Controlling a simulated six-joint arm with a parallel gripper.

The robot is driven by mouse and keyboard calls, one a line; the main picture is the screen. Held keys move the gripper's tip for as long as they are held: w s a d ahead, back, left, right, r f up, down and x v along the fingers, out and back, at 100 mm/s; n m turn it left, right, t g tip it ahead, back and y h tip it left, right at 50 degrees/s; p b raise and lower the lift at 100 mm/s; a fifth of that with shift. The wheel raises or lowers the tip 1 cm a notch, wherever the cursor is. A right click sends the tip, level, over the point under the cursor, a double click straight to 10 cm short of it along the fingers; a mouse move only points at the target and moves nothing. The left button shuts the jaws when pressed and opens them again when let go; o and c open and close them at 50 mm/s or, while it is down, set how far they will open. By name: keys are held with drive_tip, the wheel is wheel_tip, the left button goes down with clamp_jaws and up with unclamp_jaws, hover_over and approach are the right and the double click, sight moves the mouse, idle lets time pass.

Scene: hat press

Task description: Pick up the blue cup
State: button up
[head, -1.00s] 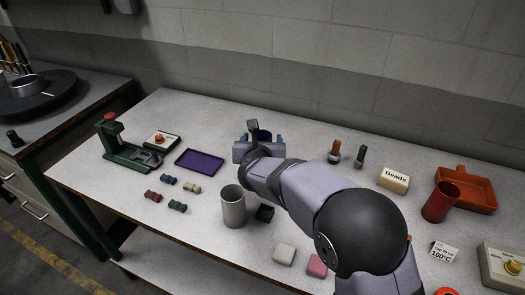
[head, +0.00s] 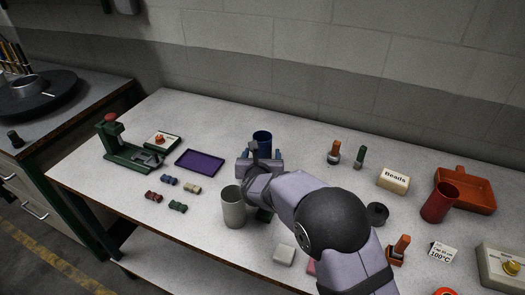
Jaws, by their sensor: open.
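The blue cup (head: 262,139) stands upright on the table beyond my gripper, its open rim and upper side showing. Its lower part is hidden behind my gripper. My gripper (head: 262,154) is open, with its fingers on the near side of the cup. I cannot tell whether they touch it or how far around it they reach.
A grey cup (head: 233,208) stands close to the left of my arm. A purple tray (head: 200,161) and a green press (head: 128,150) are further left. A red cup (head: 438,203), an orange dustpan (head: 468,188) and a Beads box (head: 393,181) are at the right.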

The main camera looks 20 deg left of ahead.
sight(262, 154)
drive_tip(key=shift+p+x, duration=0.35)
drive_tip(key=shift+x, duration=1.15)
drive_tip(key=c, duration=1.2)
wheel_tip(262, 154, up, 10)
